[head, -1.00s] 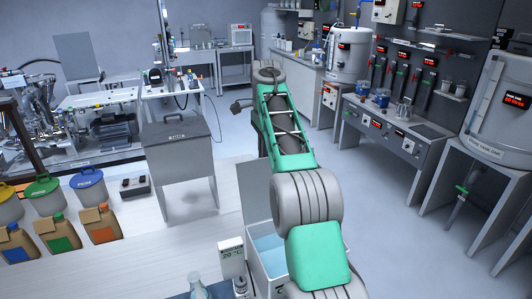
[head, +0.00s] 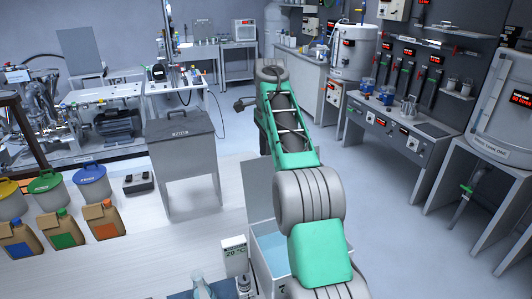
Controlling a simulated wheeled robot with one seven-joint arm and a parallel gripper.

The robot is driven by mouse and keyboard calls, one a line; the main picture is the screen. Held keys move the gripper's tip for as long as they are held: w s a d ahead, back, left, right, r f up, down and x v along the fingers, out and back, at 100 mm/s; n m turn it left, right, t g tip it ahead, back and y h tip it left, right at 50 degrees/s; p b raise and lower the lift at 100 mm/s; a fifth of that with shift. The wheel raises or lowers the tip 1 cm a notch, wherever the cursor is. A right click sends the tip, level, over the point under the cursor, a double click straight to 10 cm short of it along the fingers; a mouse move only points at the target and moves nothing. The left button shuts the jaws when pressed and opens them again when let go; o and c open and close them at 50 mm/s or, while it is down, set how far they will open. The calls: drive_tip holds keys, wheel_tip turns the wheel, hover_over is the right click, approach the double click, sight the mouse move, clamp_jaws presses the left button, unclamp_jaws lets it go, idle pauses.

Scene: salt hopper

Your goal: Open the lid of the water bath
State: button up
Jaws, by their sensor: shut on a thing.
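The water bath (head: 254,262) stands at the bottom middle of the head view, with pale blue water (head: 275,249) showing inside. Its display (head: 235,254) reads about 20 °C. A flat grey panel, apparently its lid (head: 258,202), stands raised at the back of the bath. My green and grey arm reaches over the bath and covers its right side and part of the lid. My gripper's fingers are hidden behind the arm, so their contact with the lid cannot be seen.
A clear flask (head: 200,286) stands left of the bath. Several brown bottles (head: 104,218) and lidded tubs (head: 92,183) stand on the white bench at left. A grey lidded box (head: 182,160) stands behind. Floor right of my arm is clear.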

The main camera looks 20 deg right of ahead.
drive_tip(key=shift+r, duration=0.15)
drive_tip(key=s+r, duration=0.1)
drive_tip(key=r, duration=0.2)
drive_tip(key=s+r, duration=0.2)
drive_tip(key=r, duration=0.1)
drive_tip(key=s+a+r+b, duration=0.1)
drive_tip(key=s+r, duration=0.1)
drive_tip(key=r, duration=0.1)
drive_tip(key=s+a+r+b, duration=0.1)
drive_tip(key=s+r+b, duration=0.2)
drive_tip(key=s, duration=0.6)
drive_tip(key=shift+a+r+b, duration=0.15)
drive_tip(key=shift+r+b, duration=0.15)
drive_tip(key=shift+r, duration=0.1)
